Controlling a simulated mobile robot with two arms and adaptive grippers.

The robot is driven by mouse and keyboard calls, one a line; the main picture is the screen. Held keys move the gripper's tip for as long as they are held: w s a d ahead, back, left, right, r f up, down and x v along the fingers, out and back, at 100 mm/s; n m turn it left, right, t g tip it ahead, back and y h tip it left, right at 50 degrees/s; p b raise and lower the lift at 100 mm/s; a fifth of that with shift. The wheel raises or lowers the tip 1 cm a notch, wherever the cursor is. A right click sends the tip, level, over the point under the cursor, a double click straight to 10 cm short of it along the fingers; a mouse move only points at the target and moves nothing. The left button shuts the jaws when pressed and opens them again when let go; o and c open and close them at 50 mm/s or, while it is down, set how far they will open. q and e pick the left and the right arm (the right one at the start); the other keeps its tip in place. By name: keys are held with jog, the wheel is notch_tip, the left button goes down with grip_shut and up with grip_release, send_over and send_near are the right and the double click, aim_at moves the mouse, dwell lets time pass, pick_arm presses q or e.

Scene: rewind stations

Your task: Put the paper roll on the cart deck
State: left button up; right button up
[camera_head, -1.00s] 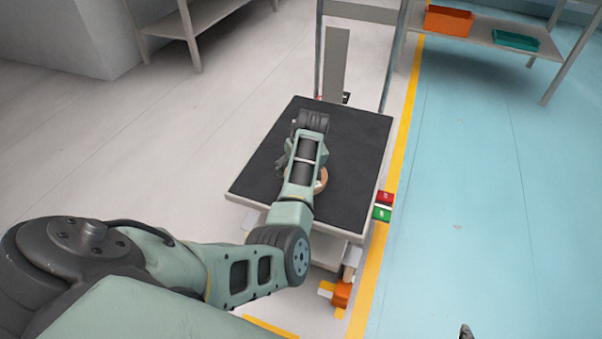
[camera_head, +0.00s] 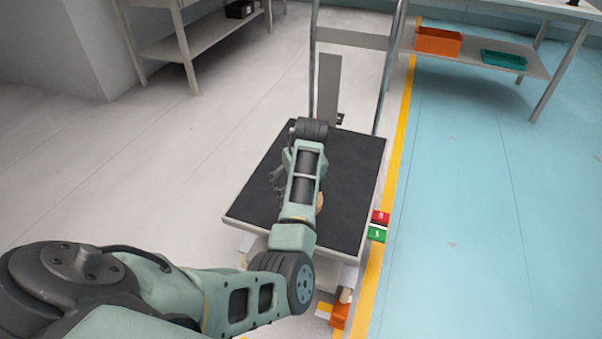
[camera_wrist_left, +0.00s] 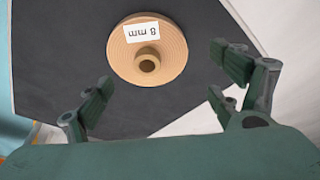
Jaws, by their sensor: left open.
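The paper roll (camera_wrist_left: 170,62), tan with a ringed face, a raised hollow core and a white "8 mm" label, rests on the black cart deck (camera_wrist_left: 60,70). In the head view only a tan sliver of the roll (camera_head: 320,202) shows beside my forearm, on the dark deck (camera_head: 352,170). My left gripper (camera_wrist_left: 160,85) is open with nothing between its fingers. Its fingers are spread near the roll's lower edge in the wrist view and look apart from it. In the head view my arm mostly hides this gripper (camera_head: 279,180). My right gripper is out of view.
The cart has an upright metal handle frame (camera_head: 352,37) at its far end. Red and green blocks (camera_head: 378,226) sit by its right edge. A shelf with an orange bin (camera_head: 438,41) and a teal tray (camera_head: 503,60) stands back right. The blue floor (camera_head: 480,200) is clear.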

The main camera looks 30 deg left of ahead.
pick_arm(q)
jog(key=w+p+v, duration=0.1)
jog(key=v, duration=0.4)
jog(key=s+f+m+t+y, duration=0.1)
jog(key=s+f+m, duration=0.5)
jog(key=s, duration=0.7)
jog(key=s+d+f+m+h, duration=0.1)
jog(key=s+d+m+h, duration=0.2)
jog(key=s+d+m, duration=0.4)
jog(key=s+d, duration=0.7)
jog(key=s, duration=0.4)
jog(key=shift+s+d+m+t+h, duration=0.2)
jog(key=shift+d+m+t+h, duration=0.2)
